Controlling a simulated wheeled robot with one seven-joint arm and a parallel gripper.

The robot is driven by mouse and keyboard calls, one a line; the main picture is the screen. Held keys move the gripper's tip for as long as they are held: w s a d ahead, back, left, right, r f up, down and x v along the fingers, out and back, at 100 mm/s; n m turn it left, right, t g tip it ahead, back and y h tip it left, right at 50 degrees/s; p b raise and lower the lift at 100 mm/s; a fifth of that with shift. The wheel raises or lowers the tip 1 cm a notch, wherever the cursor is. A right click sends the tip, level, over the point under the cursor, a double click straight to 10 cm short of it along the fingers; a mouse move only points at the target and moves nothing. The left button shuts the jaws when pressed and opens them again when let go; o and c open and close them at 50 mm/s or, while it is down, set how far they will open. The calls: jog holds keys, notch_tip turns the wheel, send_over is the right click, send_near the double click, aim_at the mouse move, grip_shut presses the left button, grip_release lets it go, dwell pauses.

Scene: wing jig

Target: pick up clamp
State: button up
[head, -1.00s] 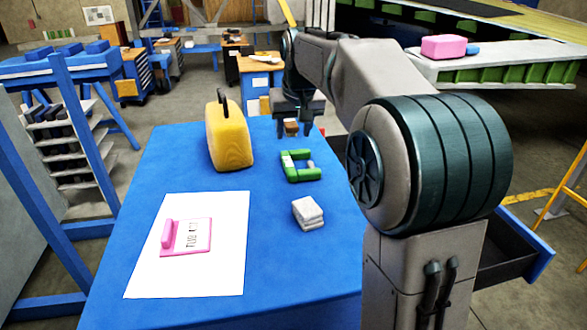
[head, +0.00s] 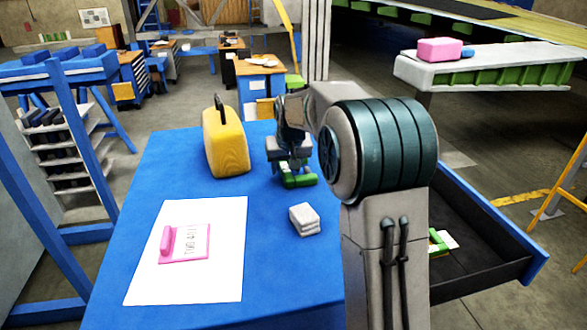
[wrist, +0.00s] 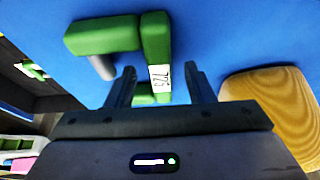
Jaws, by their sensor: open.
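The green clamp (head: 300,181), a C shape with a grey screw part and a white label, lies on the blue table. My gripper (head: 288,168) is over it and partly hides it in the head view. In the wrist view, the clamp's labelled bar (wrist: 156,45) runs between the two open fingers (wrist: 161,75), and one green arm with the grey part reaches left. The fingers look apart from it. I cannot tell how high they are above the table.
A yellow case (head: 226,143) stands left of my gripper. White blocks (head: 306,219) lie in front of it. A pink object (head: 185,243) rests on a white sheet (head: 150,286). An open drawer (head: 480,262) at the right holds another green item (head: 441,241).

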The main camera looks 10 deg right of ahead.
jog(key=shift+w+f, duration=0.2)
jog(key=shift+f, duration=0.25)
jog(key=shift+c, duration=0.3)
grip_shut()
jog(key=shift+r, duration=0.1)
